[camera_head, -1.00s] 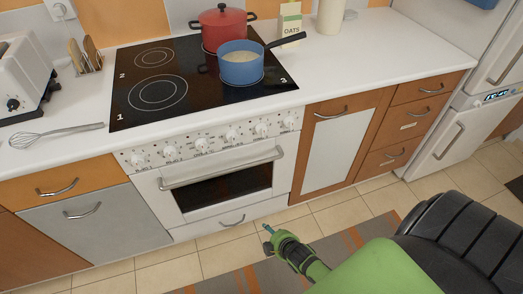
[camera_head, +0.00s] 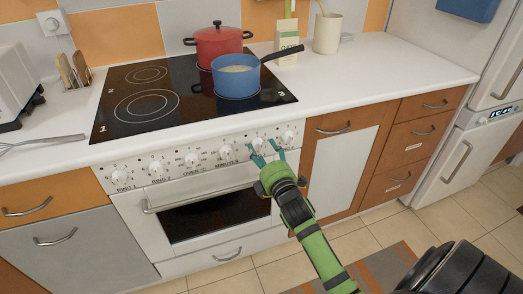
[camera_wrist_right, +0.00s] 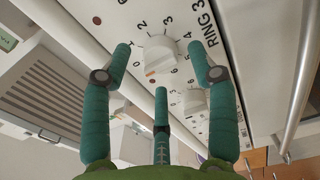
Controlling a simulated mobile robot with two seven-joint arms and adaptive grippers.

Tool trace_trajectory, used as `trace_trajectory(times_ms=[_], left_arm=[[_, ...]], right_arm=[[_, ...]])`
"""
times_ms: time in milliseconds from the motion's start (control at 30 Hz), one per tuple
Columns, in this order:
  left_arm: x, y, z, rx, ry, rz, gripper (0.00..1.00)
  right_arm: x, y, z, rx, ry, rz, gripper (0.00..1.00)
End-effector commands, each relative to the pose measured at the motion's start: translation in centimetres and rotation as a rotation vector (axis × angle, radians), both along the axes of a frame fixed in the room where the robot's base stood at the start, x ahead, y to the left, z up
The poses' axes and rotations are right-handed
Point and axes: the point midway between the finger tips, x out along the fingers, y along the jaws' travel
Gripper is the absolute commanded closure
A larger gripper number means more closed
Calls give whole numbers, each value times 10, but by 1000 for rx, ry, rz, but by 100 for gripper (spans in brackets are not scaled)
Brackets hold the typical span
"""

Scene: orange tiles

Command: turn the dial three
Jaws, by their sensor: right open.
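The dial marked Ring 3 (camera_wrist_right: 160,52) is a white knob on the stove's control panel (camera_head: 208,155). It also shows in the head view (camera_head: 259,143), just beyond my right fingertips. My right gripper (camera_head: 265,151) is open, its green arm reaching up from the lower right. In the right wrist view, its teal fingers (camera_wrist_right: 159,56) stand on either side of the Ring 3 dial, with a third finger below it. I cannot tell whether any finger touches the dial. My left gripper is not in view.
Another dial (camera_wrist_right: 190,102) lies close to Ring 3. The oven handle (camera_head: 200,194) runs below the panel. A blue pot (camera_head: 236,80) and a red pot (camera_head: 218,47) stand on the black cooktop (camera_head: 120,85).

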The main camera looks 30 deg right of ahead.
Motion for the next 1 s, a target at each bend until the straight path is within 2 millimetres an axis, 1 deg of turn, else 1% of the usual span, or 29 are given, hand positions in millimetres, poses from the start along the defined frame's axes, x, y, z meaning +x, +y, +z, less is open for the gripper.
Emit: trace_trajectory(times_ms=[33,133,433,467,500,567,600,867,1000], left_arm=[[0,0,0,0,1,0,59],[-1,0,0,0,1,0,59],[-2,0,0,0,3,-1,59],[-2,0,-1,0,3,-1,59],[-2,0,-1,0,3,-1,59],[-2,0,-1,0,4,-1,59],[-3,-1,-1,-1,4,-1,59],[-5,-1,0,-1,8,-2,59],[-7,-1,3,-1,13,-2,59]], right_arm=[[6,-1,0,0,-1,0,41],[13,-3,0,-1,0,0,41],[16,-4,-1,0,1,1,41],[16,-4,-1,0,1,1,49],[16,-4,-1,0,1,1,65],[16,-4,-1,0,1,1,89],[16,-4,-1,0,1,1,97],[16,-4,0,8,0,0,97],[16,-4,0,41,-7,0,97]])
